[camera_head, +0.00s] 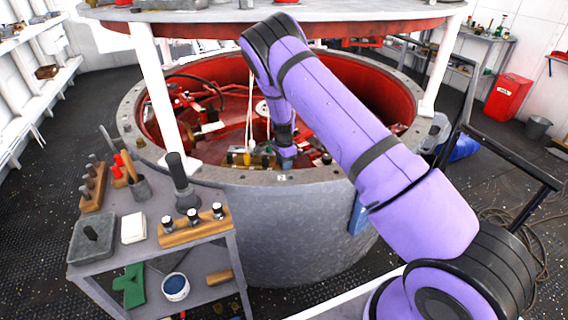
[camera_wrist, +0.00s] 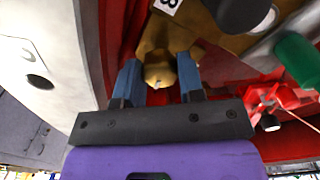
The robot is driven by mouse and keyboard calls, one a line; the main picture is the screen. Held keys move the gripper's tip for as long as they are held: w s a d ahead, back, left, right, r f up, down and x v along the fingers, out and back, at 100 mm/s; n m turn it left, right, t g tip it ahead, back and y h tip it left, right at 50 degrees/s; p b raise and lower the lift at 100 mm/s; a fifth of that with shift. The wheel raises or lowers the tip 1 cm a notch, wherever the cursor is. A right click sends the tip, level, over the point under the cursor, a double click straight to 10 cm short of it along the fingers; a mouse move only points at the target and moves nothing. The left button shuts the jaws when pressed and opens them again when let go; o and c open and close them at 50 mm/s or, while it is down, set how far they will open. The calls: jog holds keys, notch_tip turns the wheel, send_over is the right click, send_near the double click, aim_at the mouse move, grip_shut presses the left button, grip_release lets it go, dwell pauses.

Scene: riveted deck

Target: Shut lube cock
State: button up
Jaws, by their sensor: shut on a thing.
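My gripper (camera_wrist: 160,84) has its two blue fingers on either side of a small rounded brass part (camera_wrist: 160,70), which looks like the lube cock's handle. The fingers are shut on it. A wider brass body (camera_wrist: 178,38) lies just beyond it, with a white number tag (camera_wrist: 168,5) beside it. In the head view my arm reaches over the rim into the red-lined pit, and my gripper (camera_head: 286,165) is low near the inner front wall. Brass fittings (camera_head: 240,158) show just left of it there. The gripped part is hidden in the head view, so its turn angle cannot be told.
The grey flanged rim (camera_head: 235,175) runs close in front of my gripper. In the wrist view a dark round knob (camera_wrist: 240,12), a green cylinder (camera_wrist: 298,58) and a red handwheel (camera_wrist: 268,98) are close on the right. A tool cart (camera_head: 150,255) stands at front left.

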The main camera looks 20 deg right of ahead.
jog(key=shift+m, duration=0.9)
jog(key=o, duration=0.6)
jog(key=shift+o, duration=0.2)
notch_tip(320, 180, up, 11)
jog(key=shift+f, duration=0.15)
